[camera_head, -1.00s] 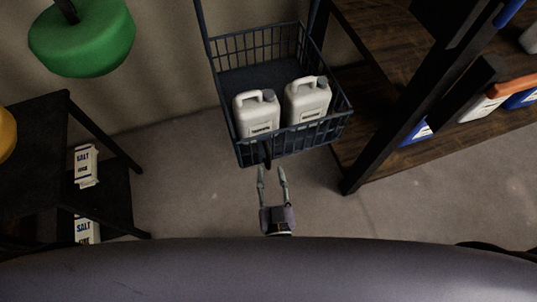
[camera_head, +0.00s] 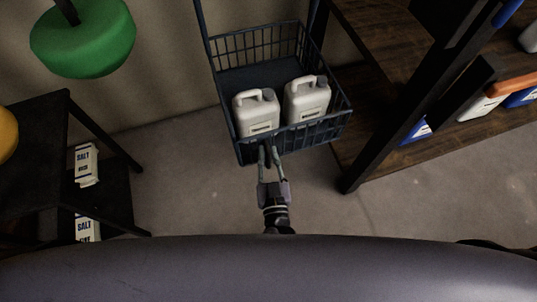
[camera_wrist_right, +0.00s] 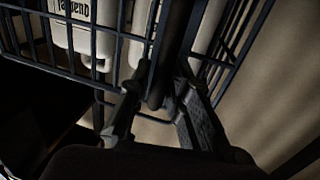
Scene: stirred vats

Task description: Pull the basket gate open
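The dark blue wire basket (camera_head: 244,148) hangs at the upper middle of the head view. Its front side faces me, and a dark vertical handle (camera_wrist_right: 164,80) stands out from it in the right wrist view. My right gripper (camera_head: 268,151) is at the front, with one finger on each side of the handle. In the right wrist view its fingers (camera_wrist_right: 157,88) look spread, with a gap beside the handle on the left. Two white jugs (camera_head: 256,112) (camera_head: 306,99) stand upright in the basket behind the front side. My left gripper is not in view.
A dark wooden shelf unit (camera_head: 372,150) with a black post (camera_head: 395,140) stands close on the right. A dark table (camera_head: 50,130) and salt packs (camera_head: 86,165) are on the left. A green round object (camera_head: 85,40) hangs at upper left. The floor in front of the basket is clear.

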